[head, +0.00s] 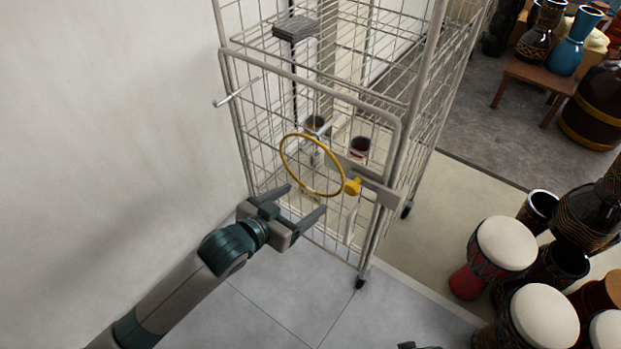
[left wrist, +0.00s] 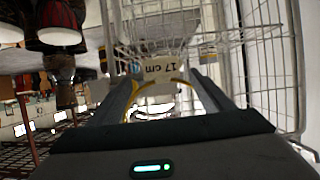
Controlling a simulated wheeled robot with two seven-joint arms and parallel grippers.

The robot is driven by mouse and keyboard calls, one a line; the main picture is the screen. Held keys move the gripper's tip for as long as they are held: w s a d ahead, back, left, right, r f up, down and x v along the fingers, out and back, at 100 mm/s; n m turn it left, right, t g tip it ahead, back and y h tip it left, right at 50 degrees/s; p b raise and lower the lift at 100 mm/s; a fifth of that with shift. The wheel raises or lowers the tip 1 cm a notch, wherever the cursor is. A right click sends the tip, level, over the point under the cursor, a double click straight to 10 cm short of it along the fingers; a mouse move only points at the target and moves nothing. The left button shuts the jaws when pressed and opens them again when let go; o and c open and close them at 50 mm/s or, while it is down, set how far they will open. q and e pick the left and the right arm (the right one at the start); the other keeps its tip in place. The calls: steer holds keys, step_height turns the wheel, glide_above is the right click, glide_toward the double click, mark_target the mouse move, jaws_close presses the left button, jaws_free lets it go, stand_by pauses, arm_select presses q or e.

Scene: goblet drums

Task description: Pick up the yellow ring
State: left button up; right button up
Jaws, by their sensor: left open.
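The yellow ring (head: 283,160) is a thin upright hoop at the front of a wire cage trolley, beside a yellow knob (head: 352,187) on a grey bracket. My left gripper (head: 303,201) is open and empty, with its two dark fingers pointing at the trolley just below and in front of the ring. A small dark part at the bottom edge of the head view may be my right gripper (head: 415,346).
The wire cage trolley (head: 400,125) stands against the white wall (head: 110,110) and holds small cans (head: 359,149). Several goblet drums (head: 507,243) stand at the right. A low wooden table (head: 540,77) is at the back right. The grey floor (head: 290,290) before the trolley is clear.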

mark_target(310, 192)
arm_select(q)
steer(key=shift+w+d, duration=0.3)
steer(key=shift+w, duration=0.3)
steer(key=shift+x, duration=1.95)
steer(key=shift+r, duration=0.1)
steer(key=c, duration=1.2)
